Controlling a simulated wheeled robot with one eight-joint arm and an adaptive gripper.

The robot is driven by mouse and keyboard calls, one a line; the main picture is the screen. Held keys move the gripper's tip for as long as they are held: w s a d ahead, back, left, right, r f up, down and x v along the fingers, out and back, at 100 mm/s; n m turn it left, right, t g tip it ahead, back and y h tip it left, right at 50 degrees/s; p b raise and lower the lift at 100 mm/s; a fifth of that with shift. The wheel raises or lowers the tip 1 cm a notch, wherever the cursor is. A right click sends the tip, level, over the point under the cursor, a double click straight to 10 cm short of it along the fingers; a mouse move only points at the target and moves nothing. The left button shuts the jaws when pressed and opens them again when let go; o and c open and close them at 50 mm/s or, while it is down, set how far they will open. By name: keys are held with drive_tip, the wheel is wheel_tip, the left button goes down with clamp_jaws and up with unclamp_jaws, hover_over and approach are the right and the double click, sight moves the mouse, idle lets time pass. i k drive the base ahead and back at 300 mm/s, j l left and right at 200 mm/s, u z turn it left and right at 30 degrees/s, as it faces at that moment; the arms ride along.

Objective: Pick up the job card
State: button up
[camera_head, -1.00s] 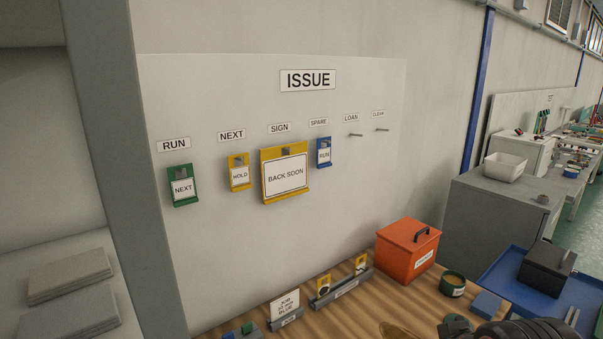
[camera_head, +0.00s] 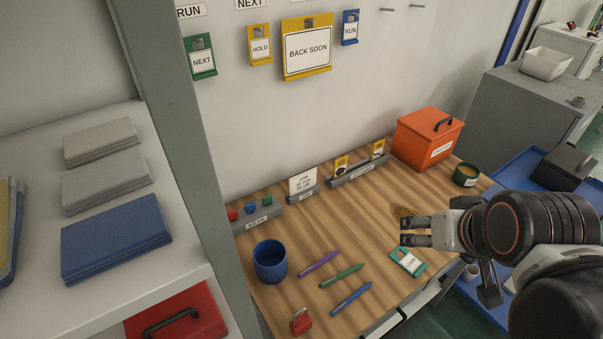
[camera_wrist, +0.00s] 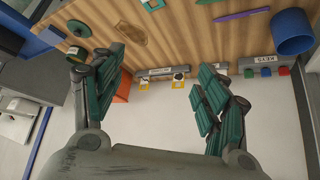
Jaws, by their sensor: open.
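The job card (camera_head: 302,181) is a white card with small black print. It stands upright in a low grey holder (camera_head: 303,197) at the back of the wooden bench, against the wall. My gripper (camera_head: 408,231) is open and empty at the bench's right side, to the right of the card and nearer the front. In the wrist view my open gripper (camera_wrist: 160,62) shows two spread green-padded fingers with nothing between them. The card cannot be made out there; the right finger covers part of that area.
A keys rack (camera_head: 257,220) and a rack with yellow tags (camera_head: 358,174) flank the card. An orange box (camera_head: 428,140) stands at the back right.

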sight(303, 182)
drive_tip(key=k+l+z, duration=0.15)
drive_tip(key=l+z, duration=0.25)
drive_tip(key=l, duration=1.35)
drive_tip(key=i+l+z, duration=0.1)
drive_tip(key=l+z, duration=0.25)
drive_tip(key=l, duration=1.35)
drive_tip(key=u, duration=2.25)
drive_tip(key=i+z, duration=0.15)
drive_tip(key=i, duration=0.85)
drive_tip(key=i+j+z, duration=0.1)
drive_tip(key=i, duration=0.85)
